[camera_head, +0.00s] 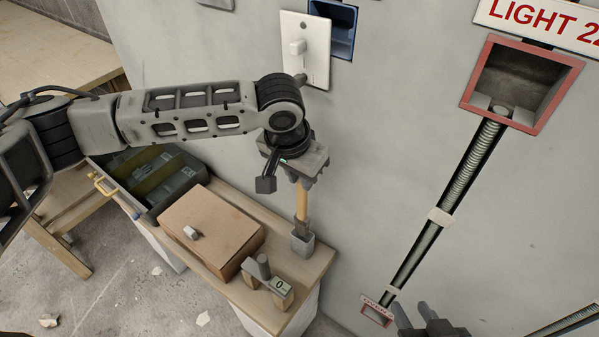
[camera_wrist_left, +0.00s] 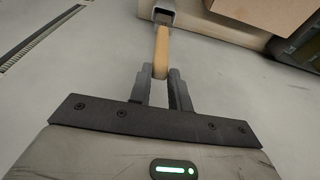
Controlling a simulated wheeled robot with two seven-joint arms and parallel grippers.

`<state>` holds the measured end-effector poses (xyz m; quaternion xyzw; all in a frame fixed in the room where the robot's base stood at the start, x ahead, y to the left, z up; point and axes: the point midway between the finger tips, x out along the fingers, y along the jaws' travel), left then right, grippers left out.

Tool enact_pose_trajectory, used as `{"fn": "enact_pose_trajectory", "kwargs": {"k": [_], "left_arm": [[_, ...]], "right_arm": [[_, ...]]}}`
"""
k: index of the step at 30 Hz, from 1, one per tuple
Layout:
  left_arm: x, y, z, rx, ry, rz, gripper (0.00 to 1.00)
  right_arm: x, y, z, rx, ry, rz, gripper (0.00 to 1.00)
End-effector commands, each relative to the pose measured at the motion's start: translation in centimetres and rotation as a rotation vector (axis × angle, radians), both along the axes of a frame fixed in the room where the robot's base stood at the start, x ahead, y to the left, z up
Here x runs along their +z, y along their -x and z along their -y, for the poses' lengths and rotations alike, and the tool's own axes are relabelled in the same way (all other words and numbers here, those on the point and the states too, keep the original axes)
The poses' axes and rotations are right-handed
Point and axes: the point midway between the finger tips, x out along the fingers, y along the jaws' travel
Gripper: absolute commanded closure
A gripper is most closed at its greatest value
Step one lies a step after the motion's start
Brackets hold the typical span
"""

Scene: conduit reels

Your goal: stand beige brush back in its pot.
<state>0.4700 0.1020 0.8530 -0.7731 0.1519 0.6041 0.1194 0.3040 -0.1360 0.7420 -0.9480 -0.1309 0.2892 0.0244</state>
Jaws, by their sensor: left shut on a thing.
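The beige brush (camera_head: 302,203) hangs nearly upright below my left gripper (camera_head: 303,178), its lower end at the mouth of the small grey pot (camera_head: 302,244). In the left wrist view the brush (camera_wrist_left: 161,50) runs from between the fingertips of my left gripper (camera_wrist_left: 162,78) to the pot (camera_wrist_left: 162,14). The left gripper is shut on the brush's upper end. The brush's low end is hidden by the pot, and how deep it sits cannot be told. My right gripper (camera_head: 415,308) shows partly at the bottom edge, its fingers apart and empty.
The pot stands on a wooden bench top (camera_head: 318,262) against the grey wall. A brown box (camera_head: 210,225) and a small device with a display (camera_head: 268,275) stand close by. A light switch (camera_head: 305,50) and a conduit (camera_head: 465,170) with a red-framed box (camera_head: 520,80) are on the wall.

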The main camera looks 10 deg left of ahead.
Motion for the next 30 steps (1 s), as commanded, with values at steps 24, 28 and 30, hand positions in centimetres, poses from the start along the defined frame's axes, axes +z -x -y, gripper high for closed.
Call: {"fn": "enact_pose_trajectory", "kwargs": {"k": [24,28,30], "left_arm": [[0.1,0.0,0.1,0.0,0.0,0.0,1.0],[0.1,-0.1,0.1,0.0,0.0,0.0,1.0],[0.1,-0.1,0.1,0.0,0.0,0.0,1.0]], "right_arm": [[0.7,0.0,0.0,0.002,0.001,0.0,0.64],[1.0,0.0,0.0,0.002,0.001,0.0,0.64],[1.1,0.0,0.0,0.002,0.001,0.0,0.64]]}}
